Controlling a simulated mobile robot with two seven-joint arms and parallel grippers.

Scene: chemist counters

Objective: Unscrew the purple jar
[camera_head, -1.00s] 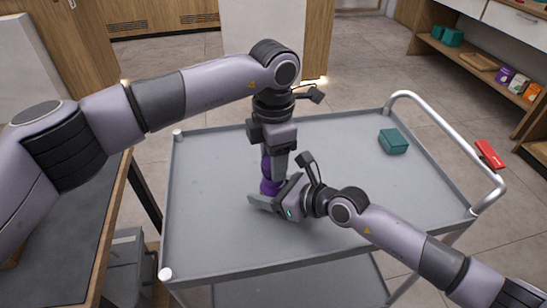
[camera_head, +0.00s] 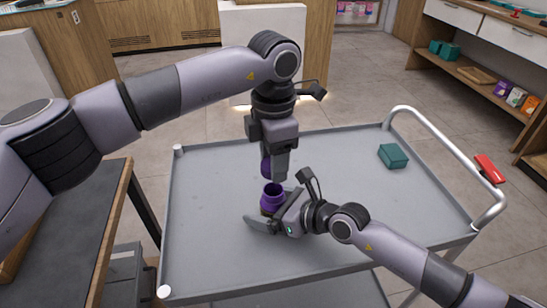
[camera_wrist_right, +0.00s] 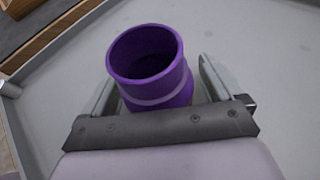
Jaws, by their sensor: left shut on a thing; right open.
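The purple jar (camera_head: 272,198) stands upright on the grey cart top, its mouth open and facing up. In the right wrist view the open jar (camera_wrist_right: 165,95) shows a dark, hollow inside. My left gripper (camera_head: 274,172) points down just above the jar, shut on the purple lid (camera_head: 265,167). The lid is clear of the jar and partly hidden by the fingers. My right gripper (camera_head: 266,209) is low over the cart, open, with its fingers on either side of the jar. In the right wrist view a gap shows between the jar and the right-hand finger.
The grey cart top (camera_head: 210,245) is mostly clear. A teal box (camera_head: 393,156) lies at its right. The cart's curved handle (camera_head: 440,130) rises along the right edge, with a red object (camera_head: 488,169) beside it. A dark counter (camera_head: 75,220) stands at the left.

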